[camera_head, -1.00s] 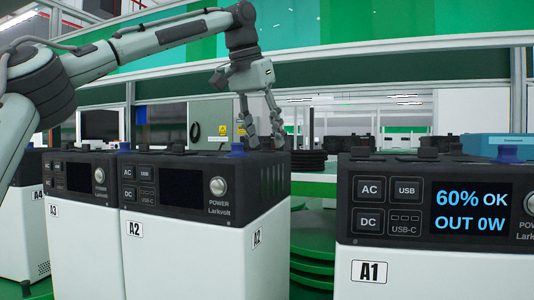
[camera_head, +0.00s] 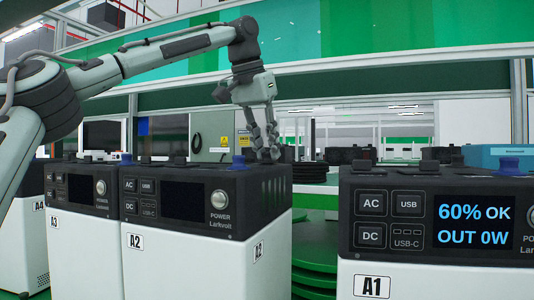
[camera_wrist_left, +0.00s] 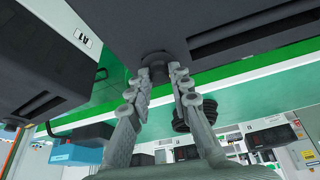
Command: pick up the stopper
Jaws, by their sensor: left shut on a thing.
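The stopper (camera_wrist_left: 157,62) is a dark round piece between my left fingertips in the left wrist view, at the edge of a dark unit top. My left gripper (camera_wrist_left: 159,80) is shut on it. In the head view, my left gripper (camera_head: 266,157) points down at the right rear of the top of unit A2 (camera_head: 207,235). The stopper is too small and covered to make out there. I cannot tell whether it is still seated in the unit. My right gripper is not in view.
A blue knob (camera_head: 238,162) stands on A2 left of my gripper. Unit A3 (camera_head: 85,245) adjoins A2 on the left. Unit A1 (camera_head: 430,270), with a lit screen and another blue knob (camera_head: 508,163), stands right across a gap. Green round platforms (camera_head: 315,250) show in that gap.

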